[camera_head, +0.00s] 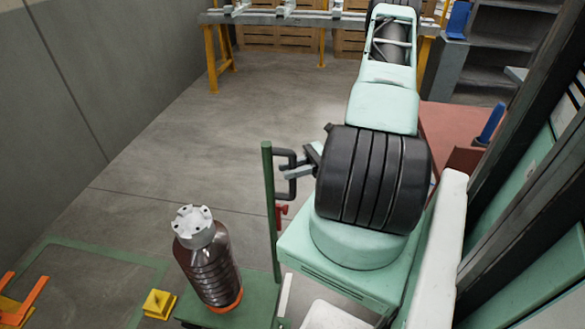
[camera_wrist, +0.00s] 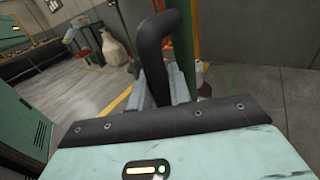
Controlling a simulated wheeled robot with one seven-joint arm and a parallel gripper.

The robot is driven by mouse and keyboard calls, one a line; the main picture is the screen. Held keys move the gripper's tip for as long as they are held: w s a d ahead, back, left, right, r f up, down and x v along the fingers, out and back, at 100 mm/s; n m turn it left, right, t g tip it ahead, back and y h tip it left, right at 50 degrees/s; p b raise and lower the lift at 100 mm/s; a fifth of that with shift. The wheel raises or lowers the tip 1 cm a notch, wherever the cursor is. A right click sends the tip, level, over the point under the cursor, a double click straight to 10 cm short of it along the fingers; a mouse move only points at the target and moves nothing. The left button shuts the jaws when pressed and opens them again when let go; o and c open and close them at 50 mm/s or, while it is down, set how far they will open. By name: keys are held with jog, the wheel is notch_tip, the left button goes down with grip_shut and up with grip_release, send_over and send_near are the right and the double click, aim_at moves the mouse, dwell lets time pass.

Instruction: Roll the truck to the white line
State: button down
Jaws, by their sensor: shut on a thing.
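The truck has a green deck (camera_head: 260,297) and an upright green post (camera_head: 268,195), with a black handle (camera_head: 291,188) on the post's right side. A ribbed dark brown cylinder (camera_head: 212,270) with a pale notched cap stands upright on the deck. My gripper (camera_head: 304,172) is shut on the black handle. In the wrist view the handle (camera_wrist: 156,62) rises between the grey fingers (camera_wrist: 172,85), and the fingertips are partly hidden behind it. A small red part (camera_head: 281,211) sits on the post below the handle. I cannot make out a white line on the floor.
A yellow block (camera_head: 159,303) lies on the floor left of the deck, near a green floor stripe (camera_head: 105,253). Orange bars (camera_head: 28,300) show at the far left. A grey bench (camera_head: 290,18) stands at the back. The floor between truck and bench is clear.

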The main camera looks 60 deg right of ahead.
dwell(0.3)
jog(key=c, duration=1.3)
grip_release()
jog(key=shift+c, duration=0.2)
jog(key=shift+s+d, duration=0.1)
jog(key=b+v, duration=0.1)
jog(key=v, duration=1.6)
jog(key=shift+b, duration=0.3)
jog(key=shift+s, duration=0.1)
